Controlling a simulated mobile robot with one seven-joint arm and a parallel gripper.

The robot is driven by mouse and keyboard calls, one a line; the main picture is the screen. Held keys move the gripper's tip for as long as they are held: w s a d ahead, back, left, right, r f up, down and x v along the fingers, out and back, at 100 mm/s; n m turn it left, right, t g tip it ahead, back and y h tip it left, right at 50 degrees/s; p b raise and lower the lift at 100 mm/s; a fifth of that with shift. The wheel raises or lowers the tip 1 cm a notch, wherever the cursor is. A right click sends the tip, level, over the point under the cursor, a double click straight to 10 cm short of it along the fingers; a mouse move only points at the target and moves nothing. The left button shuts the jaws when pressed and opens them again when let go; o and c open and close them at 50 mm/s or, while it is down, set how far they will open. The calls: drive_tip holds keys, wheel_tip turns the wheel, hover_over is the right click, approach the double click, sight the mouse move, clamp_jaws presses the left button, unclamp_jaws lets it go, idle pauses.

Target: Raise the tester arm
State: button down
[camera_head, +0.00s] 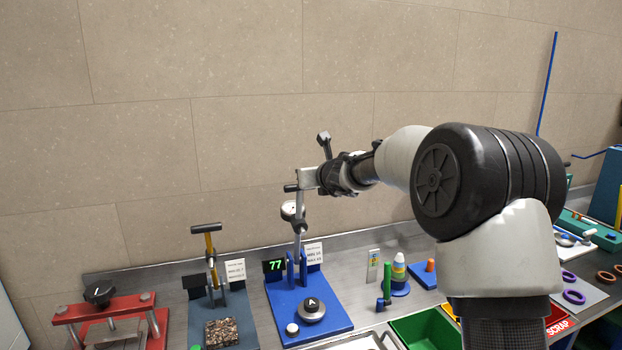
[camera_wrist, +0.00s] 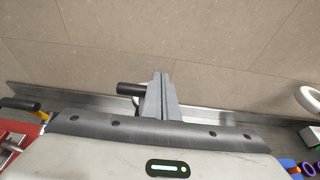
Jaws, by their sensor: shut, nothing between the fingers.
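The tester with the blue base (camera_head: 325,318) stands on the steel bench, its small display (camera_head: 275,266) reading 77. Its silver tester arm (camera_head: 298,240) stands nearly upright from the hinge, with a round pale part (camera_head: 291,211) near the top. A black handle (camera_head: 291,188) crosses the arm's top end and also shows in the wrist view (camera_wrist: 131,89), left of the fingers. My gripper (camera_head: 306,179) is shut and empty, right beside the handle; I cannot tell if they touch. The fingers (camera_wrist: 161,90) hide part of the arm in the wrist view.
Left of the tester stands another blue device with a yellow lever (camera_head: 211,245), then a red press (camera_head: 108,323). To the right are small bottles (camera_head: 399,270), a green bin (camera_head: 425,330) and rings (camera_head: 573,297). A tiled wall rises close behind the bench.

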drive_tip(key=v, duration=1.7)
drive_tip(key=shift+s+r, duration=0.2)
